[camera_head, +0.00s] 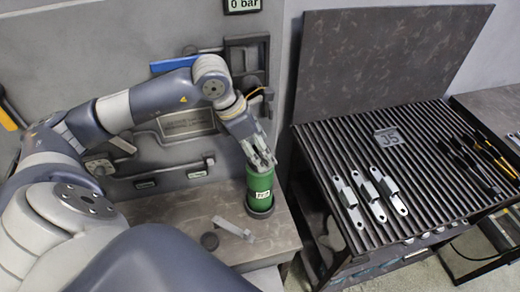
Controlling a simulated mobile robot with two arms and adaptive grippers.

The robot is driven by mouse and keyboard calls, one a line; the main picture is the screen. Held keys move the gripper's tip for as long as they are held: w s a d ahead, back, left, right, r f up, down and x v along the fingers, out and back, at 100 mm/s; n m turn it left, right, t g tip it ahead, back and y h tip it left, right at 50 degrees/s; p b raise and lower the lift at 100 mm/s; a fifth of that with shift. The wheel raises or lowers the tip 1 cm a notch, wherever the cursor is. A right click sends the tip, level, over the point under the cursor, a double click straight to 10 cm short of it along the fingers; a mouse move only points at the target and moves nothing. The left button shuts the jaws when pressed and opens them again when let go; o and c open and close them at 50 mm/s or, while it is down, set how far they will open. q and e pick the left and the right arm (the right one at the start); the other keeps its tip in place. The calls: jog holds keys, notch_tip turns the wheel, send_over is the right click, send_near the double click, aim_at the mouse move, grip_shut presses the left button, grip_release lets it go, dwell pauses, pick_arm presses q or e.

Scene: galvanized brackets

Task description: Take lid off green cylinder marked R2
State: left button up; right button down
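The green cylinder (260,188) stands upright on a brown bench top, with a dark ring at its base. It has a pale label whose text is too small to read surely. My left gripper (263,161) points down at the top of the cylinder, its fingertips at the upper rim. The fingers cover the cylinder's top, so I cannot tell whether a lid is there or whether they grip it. My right gripper is out of view.
To the right, a slatted table (350,140) marked J5 holds three galvanized brackets (366,193) and dark tools (470,165). A grey panel (120,40) rises behind the bench.

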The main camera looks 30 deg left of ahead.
pick_arm(q)
jog(key=shift+w+f, duration=0.1)
jog(key=shift+f, duration=0.15)
jog(key=c, duration=1.1)
jog(key=shift+r, duration=0.15)
